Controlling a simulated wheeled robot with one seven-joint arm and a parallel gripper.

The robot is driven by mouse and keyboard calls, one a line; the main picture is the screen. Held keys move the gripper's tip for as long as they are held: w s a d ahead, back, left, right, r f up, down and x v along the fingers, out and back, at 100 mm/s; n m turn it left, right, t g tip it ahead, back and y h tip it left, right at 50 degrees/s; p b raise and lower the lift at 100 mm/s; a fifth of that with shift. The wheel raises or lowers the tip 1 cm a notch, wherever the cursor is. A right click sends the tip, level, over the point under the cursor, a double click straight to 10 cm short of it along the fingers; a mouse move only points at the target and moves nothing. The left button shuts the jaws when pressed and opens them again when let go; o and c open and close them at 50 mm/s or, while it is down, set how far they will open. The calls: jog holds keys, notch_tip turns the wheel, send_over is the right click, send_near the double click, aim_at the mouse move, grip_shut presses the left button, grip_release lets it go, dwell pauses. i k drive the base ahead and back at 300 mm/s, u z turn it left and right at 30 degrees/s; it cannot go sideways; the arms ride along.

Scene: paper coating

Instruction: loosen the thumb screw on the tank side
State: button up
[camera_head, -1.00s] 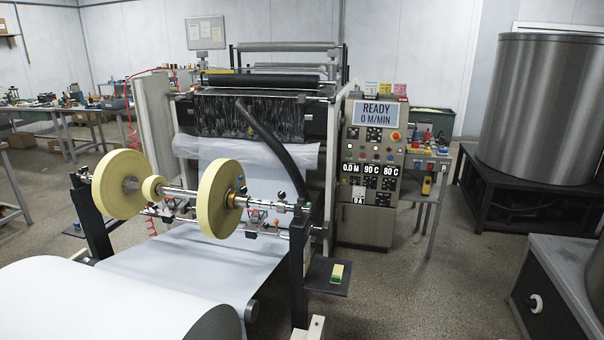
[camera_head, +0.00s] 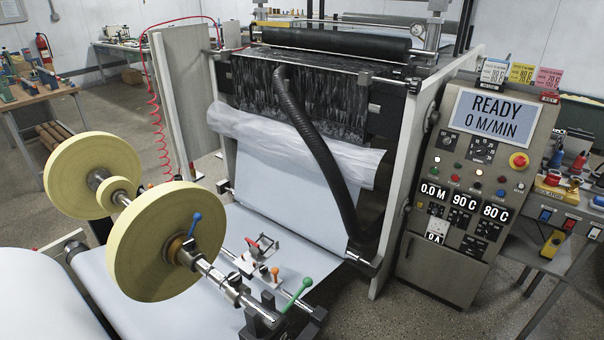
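Two yellow tape rolls sit on a metal shaft: a near roll (camera_head: 158,243) at centre-left and a far roll (camera_head: 82,172), with a small yellow roll (camera_head: 117,192) between them. A blue-handled screw (camera_head: 195,221) stands up from the hub on the right face of the near roll. Just right and below, on the rail and shaft end, are an orange knob (camera_head: 275,271), a green-tipped lever (camera_head: 302,287) and a red-handled clamp (camera_head: 254,245). I cannot tell which of these is the thumb screw. The tank is not in view. My gripper is not in view.
The coating machine (camera_head: 310,95) stands behind, with a black hose (camera_head: 312,130) hanging down its front. The control cabinet (camera_head: 465,190) is at right, beside a tool bench (camera_head: 560,205). White paper (camera_head: 235,240) runs beneath the shaft. Floor (camera_head: 350,318) shows at lower right.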

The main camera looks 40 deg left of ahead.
aim_at(189, 244)
jog(key=i, duration=2.15)
jog(key=u, duration=1.4)
jog(key=i, duration=0.75)
jog(key=u, duration=2.8)
jog(key=i, duration=0.55)
jog(key=u, duration=0.05)
